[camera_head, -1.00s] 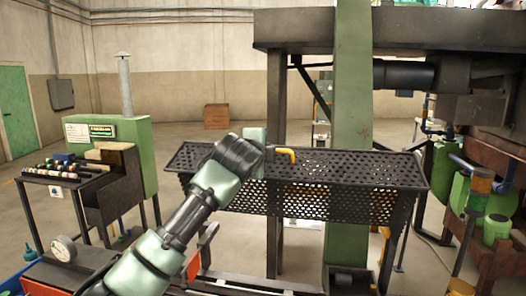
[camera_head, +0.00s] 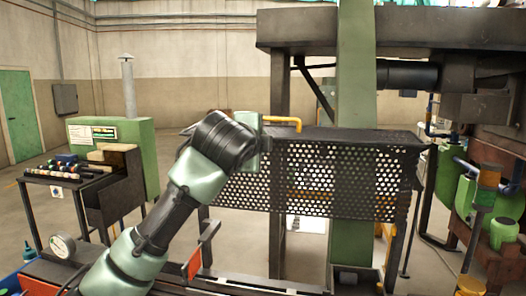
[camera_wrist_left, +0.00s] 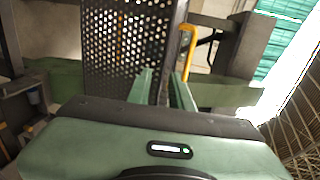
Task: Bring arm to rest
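My left arm reaches up from the lower left in the head view. Its gripper (camera_head: 258,138) is at the upper left of a black perforated panel (camera_head: 330,180). A yellow bent handle (camera_head: 285,122) sits at the panel's top edge, just right of the gripper. The perforated panel (camera_wrist_left: 125,45) lies beyond the fingers. My right gripper is not in view.
A green post (camera_head: 352,80) and dark overhead beam (camera_head: 300,28) stand behind the panel. A stand with several small cylinders (camera_head: 62,165) and a green cabinet (camera_head: 135,150) are at left. Machinery (camera_head: 500,150) fills the right. Open floor shows at the back left.

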